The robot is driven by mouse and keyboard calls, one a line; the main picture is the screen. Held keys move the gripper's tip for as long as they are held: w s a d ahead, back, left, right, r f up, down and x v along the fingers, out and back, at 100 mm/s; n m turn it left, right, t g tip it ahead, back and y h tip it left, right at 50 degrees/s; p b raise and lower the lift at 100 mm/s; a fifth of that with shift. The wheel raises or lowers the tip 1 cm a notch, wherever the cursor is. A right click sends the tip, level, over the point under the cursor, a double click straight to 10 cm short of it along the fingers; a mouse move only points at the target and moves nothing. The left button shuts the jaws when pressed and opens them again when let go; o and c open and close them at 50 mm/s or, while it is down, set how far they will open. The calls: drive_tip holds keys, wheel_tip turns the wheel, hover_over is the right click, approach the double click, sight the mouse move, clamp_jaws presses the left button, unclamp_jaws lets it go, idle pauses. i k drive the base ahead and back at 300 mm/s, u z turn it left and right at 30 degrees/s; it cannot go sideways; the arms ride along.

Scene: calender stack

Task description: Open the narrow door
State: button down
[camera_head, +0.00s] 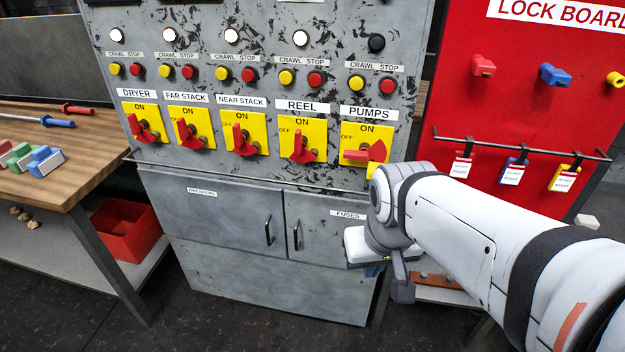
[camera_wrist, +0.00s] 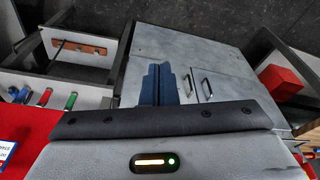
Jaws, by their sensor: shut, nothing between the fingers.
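The narrow door (camera_head: 330,245), labelled FUSES, is the right one of two grey cabinet doors and looks shut. Its dark upright handle (camera_head: 297,236) is near its left edge. In the wrist view, turned about, this handle (camera_wrist: 189,85) stands just right of my fingers. My gripper (camera_head: 376,270) is in front of the door's right part, partly hidden by my wrist in the head view. Its blue fingers (camera_wrist: 158,84) are together and empty, apart from the handle. My arm hides the door's right edge in the head view.
The wider BREAKERS door (camera_head: 220,215) is shut, its handle (camera_head: 268,231) close by the narrow door's. A rail (camera_head: 250,180) runs above the doors, below red switches. A workbench (camera_head: 70,185) stands left, a red lock board (camera_head: 530,120) right. Floor in front is clear.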

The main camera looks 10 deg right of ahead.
sight(318, 224)
drive_tip(key=k, duration=1.25)
drive_tip(key=u, duration=0.5)
drive_tip(key=i, duration=1.85)
drive_tip(key=z, duration=0.55)
